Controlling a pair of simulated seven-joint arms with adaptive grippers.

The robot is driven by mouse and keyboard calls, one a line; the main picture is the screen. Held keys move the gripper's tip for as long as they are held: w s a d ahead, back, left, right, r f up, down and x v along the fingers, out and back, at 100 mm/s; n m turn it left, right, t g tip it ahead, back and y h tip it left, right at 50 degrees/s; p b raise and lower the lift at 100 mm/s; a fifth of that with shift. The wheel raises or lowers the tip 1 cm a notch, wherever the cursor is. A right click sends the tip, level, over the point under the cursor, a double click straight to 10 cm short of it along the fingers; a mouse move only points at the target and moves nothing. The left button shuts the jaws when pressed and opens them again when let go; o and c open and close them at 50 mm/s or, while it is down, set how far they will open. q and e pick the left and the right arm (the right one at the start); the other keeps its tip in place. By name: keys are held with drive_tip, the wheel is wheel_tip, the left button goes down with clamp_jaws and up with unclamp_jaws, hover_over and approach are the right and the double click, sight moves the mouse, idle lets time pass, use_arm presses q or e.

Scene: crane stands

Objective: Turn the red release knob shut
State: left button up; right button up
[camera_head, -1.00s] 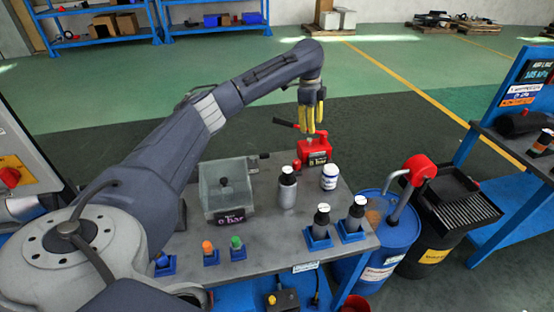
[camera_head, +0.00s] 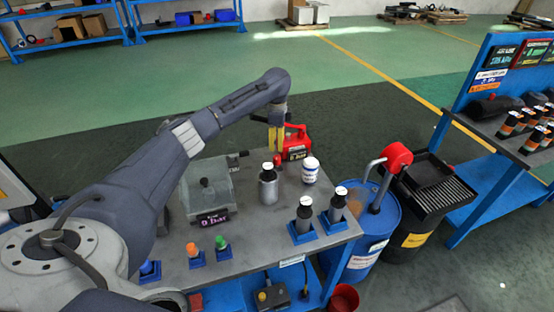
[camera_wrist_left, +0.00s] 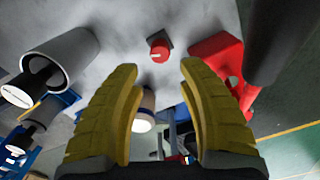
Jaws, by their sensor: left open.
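The red knob (camera_wrist_left: 159,51), a small round cap with a pale mark, shows in the left wrist view against a dark mount on the grey bench. It lies beyond the gap between my left fingertips, apart from them. My left gripper (camera_wrist_left: 160,75) is open and empty, its two yellow fingers pointing down at the bench. In the head view my left gripper (camera_head: 276,146) is just left of the red pump body (camera_head: 297,143). The red body (camera_wrist_left: 216,62) also shows beside the right finger in the wrist view. My right gripper is out of view.
A grey bottle (camera_head: 268,188) and a white jar (camera_head: 310,170) stand on the bench near the gripper. A clear-lidded box (camera_head: 207,188) with a "0 bar" display is to the left. Blue holders with dark bottles (camera_head: 303,215) line the front right.

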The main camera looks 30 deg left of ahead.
sight(277, 157)
use_arm(q)
wheel_tip(277, 157, down, 8)
drive_tip(key=shift+f, duration=0.25)
idle(0.5)
clamp_jaws()
